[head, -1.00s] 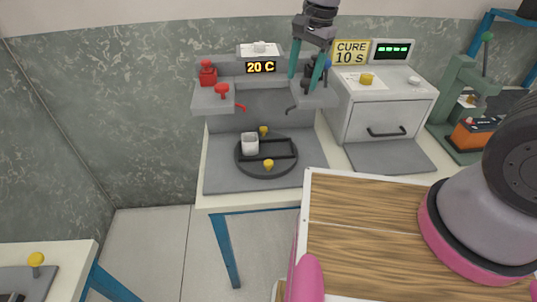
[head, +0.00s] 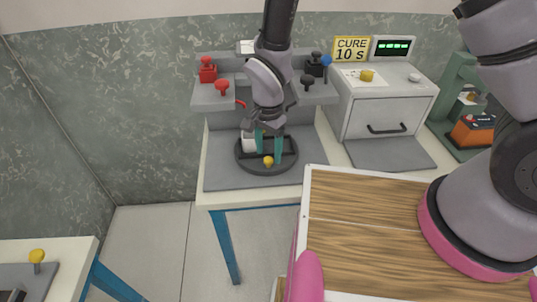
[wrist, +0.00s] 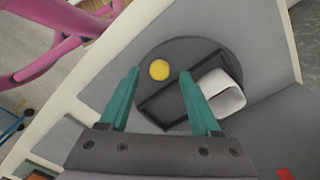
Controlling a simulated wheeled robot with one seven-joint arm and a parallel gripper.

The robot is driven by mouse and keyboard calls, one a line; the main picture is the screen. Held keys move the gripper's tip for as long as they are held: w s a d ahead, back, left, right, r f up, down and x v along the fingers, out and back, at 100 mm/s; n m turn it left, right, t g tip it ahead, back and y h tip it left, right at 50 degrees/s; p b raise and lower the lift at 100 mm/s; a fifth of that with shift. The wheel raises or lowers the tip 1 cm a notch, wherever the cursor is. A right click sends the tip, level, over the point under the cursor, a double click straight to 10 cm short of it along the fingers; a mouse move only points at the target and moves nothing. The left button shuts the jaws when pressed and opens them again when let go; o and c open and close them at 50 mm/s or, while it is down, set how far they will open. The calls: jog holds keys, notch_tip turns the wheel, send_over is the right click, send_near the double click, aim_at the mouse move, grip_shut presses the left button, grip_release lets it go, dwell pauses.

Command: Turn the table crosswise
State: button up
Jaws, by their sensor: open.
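The round dark turntable (head: 285,166) sits on the grey plate of the station, with a raised rectangular frame on top. It also shows in the wrist view (wrist: 222,65). One yellow knob (head: 268,161) stands at its front edge; the far knob is hidden behind my arm. A white square cup (head: 248,143) stands at the frame's left end and shows in the wrist view (wrist: 222,92). My gripper (head: 268,152) points down over the turntable, its teal fingers open. In the wrist view a yellow knob (wrist: 159,69) appears between the fingertips; contact cannot be told.
Red knobs (head: 208,70) and dark knobs (head: 307,82) sit on shelves behind the turntable. A grey cabinet (head: 388,118) with a CURE sign (head: 351,49) stands to the right. My wooden-topped base (head: 365,215) is in front.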

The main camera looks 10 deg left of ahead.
jog(key=shift+f, duration=1)
jog(key=shift+c, duration=0.3)
grip_shut()
dwell(0.5)
